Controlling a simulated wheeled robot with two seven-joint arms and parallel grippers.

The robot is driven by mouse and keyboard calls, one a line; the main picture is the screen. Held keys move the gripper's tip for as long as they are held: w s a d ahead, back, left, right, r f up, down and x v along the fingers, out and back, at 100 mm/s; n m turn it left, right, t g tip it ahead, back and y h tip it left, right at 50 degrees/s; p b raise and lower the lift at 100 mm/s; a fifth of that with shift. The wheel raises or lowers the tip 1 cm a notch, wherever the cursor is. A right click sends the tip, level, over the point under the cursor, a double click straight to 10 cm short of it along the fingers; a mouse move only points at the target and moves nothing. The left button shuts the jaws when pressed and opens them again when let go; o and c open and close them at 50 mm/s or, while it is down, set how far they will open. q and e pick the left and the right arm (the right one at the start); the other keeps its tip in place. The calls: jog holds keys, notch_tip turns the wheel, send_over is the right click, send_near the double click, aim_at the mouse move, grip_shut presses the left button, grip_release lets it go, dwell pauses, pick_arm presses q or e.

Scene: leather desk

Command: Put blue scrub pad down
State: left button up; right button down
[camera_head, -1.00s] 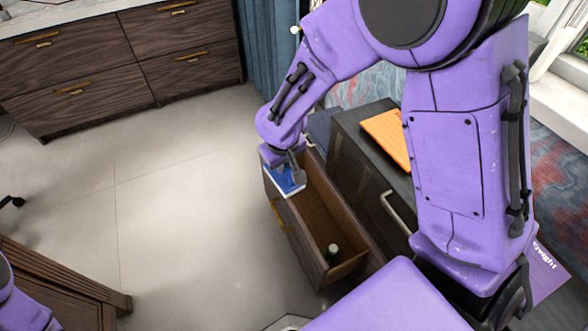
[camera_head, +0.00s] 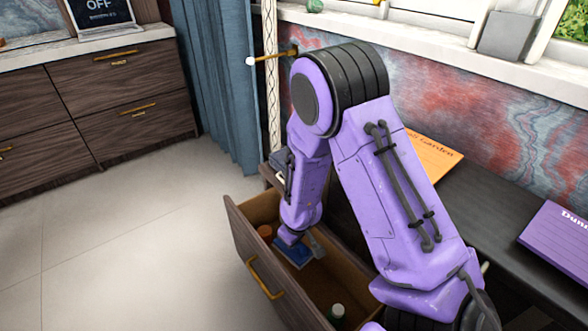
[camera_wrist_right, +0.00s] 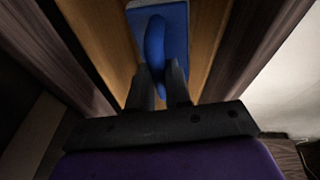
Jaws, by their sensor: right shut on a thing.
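The blue scrub pad (camera_head: 291,254) is inside the open wooden drawer (camera_head: 262,212) in the head view, partly hidden by my right gripper (camera_head: 306,242). In the right wrist view the pad (camera_wrist_right: 176,22) has a flat blue body with a pale edge and a raised blue handle. My right gripper (camera_wrist_right: 163,82) is shut on that handle. The drawer's wooden floor and walls surround the pad. I cannot tell whether the pad touches the drawer floor. My left gripper is not in view.
A bottle with a pale cap (camera_head: 337,310) stands in the drawer's near end, and an orange-brown round thing (camera_head: 265,232) sits beside the pad. An orange book (camera_head: 432,160) and a purple book (camera_head: 560,240) lie on the dark desk top (camera_head: 490,205). The floor at left is clear.

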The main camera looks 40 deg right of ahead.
aim_at(296, 254)
notch_tip(296, 254, down, 18)
jog(key=b, duration=0.7)
jog(key=shift+r+b, duration=0.2)
jog(key=shift+b, duration=0.2)
jog(key=shift+f, duration=0.1)
jog(key=shift+f, duration=0.15)
jog(key=c, duration=1.1)
grip_release()
jog(key=shift+o, duration=0.2)
jog(key=p+v, duration=0.2)
jog(key=v, duration=0.2)
jog(key=w+p+v, duration=0.1)
jog(key=p+v, duration=0.1)
jog(key=v, duration=0.3)
jog(key=d+p+v, duration=0.1)
jog(key=p+v, duration=0.1)
jog(key=v, duration=0.3)
jog(key=shift+w+r+p, duration=0.25)
jog(key=shift+r+p, duration=0.05)
jog(key=shift+r, duration=0.7)
